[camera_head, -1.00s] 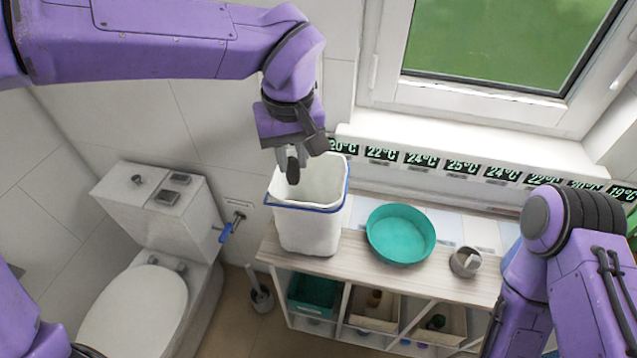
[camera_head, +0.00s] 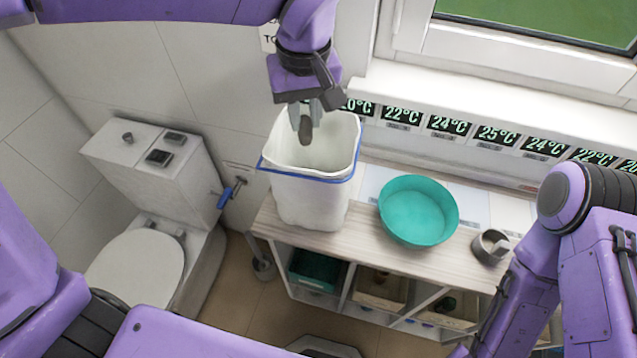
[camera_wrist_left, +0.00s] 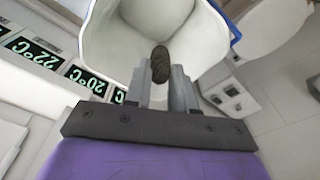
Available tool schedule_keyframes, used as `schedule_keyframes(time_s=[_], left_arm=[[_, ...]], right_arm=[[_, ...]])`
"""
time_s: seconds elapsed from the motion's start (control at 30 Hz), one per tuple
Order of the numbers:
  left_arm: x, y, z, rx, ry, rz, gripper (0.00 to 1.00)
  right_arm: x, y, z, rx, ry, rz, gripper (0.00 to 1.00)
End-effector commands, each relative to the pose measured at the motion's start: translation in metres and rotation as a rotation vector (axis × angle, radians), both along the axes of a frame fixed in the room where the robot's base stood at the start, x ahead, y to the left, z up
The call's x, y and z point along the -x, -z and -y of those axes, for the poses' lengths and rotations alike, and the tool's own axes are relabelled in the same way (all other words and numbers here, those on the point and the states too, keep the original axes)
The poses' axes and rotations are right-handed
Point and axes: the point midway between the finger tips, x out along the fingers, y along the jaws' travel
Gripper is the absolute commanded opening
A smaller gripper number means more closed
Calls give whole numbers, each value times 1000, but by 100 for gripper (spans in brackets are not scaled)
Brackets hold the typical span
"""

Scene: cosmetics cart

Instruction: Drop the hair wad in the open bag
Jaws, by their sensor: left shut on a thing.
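The hair wad (camera_wrist_left: 160,64) is a small dark brown oval lump. My left gripper (camera_wrist_left: 164,80) is shut on it, with the wad at the fingertips. In the head view the wad (camera_head: 305,130) hangs below my left gripper (camera_head: 308,108), over the mouth of the open bag. The open bag (camera_head: 310,197) is a white, upright, bin-like liner with a blue band around its rim, on the left end of the wooden shelf top. The bag's pale inside (camera_wrist_left: 180,25) shows behind the wad in the left wrist view and looks empty where visible. My right gripper is not in view.
A teal round bowl (camera_head: 418,210) and a small grey cup (camera_head: 490,247) stand right of the bag on the shelf top (camera_head: 360,248). A toilet (camera_head: 140,265) is on the left. A window sill and a row of temperature displays (camera_head: 447,124) run behind the shelf.

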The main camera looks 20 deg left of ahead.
Motion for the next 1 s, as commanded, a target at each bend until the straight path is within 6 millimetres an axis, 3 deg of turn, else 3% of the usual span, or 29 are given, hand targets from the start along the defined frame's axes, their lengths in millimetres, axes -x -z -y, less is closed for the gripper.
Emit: schedule_keyframes(time_s=[0.17,0.2,0.27,0.53,0.63,1.0], left_arm=[[0,-3,1,1,1,2,0],[0,-3,1,0,2,1,38],[0,-3,1,0,2,1,54],[0,-3,1,1,2,2,54],[0,-12,2,2,3,4,54],[7,-92,7,2,1,4,54]], right_arm=[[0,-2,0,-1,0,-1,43],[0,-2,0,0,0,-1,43],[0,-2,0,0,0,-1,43],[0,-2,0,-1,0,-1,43],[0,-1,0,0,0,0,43],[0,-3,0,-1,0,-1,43]])
